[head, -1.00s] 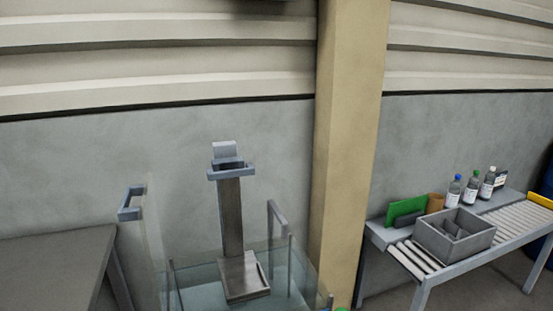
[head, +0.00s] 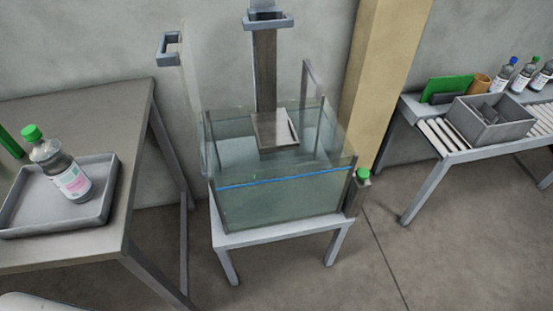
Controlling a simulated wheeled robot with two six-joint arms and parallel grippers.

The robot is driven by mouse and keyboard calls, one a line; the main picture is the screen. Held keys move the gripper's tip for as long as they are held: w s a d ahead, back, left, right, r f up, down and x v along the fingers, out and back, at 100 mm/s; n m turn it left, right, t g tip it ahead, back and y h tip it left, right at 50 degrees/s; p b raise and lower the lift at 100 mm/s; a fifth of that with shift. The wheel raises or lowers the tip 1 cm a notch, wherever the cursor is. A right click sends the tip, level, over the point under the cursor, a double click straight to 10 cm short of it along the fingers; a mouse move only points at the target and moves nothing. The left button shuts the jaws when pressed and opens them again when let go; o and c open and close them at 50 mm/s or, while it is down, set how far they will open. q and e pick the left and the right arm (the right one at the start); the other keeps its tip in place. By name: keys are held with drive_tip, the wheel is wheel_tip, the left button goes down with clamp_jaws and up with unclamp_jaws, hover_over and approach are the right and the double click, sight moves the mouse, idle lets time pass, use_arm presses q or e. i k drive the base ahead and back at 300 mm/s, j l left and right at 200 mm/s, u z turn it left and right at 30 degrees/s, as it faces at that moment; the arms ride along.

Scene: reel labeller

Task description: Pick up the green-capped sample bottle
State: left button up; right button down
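Several bottles show, and at least three have green caps. One green-capped bottle (head: 66,174), with dark contents and a white and pink label, stands in a grey tray (head: 112,185) on the left table, slanting in the picture. A second green-capped bottle (head: 357,191) is at the right side of the glass tank, partly hidden by a holder. A third green-capped bottle (head: 524,77) stands on the back shelf at the right, between a blue-capped bottle (head: 505,73) and another bottle (head: 543,77). Neither of my grippers is in view.
The glass tank (head: 270,195), with a blue line around it, sits on a white stand. A grey post with a plate (head: 275,130) rises in it. A yellow pillar (head: 385,70) is behind. A grey divided box (head: 495,128) sits on the right roller table. Open floor lies in front.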

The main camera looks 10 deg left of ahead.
sight(60, 168)
drive_tip(key=u, duration=1.75)
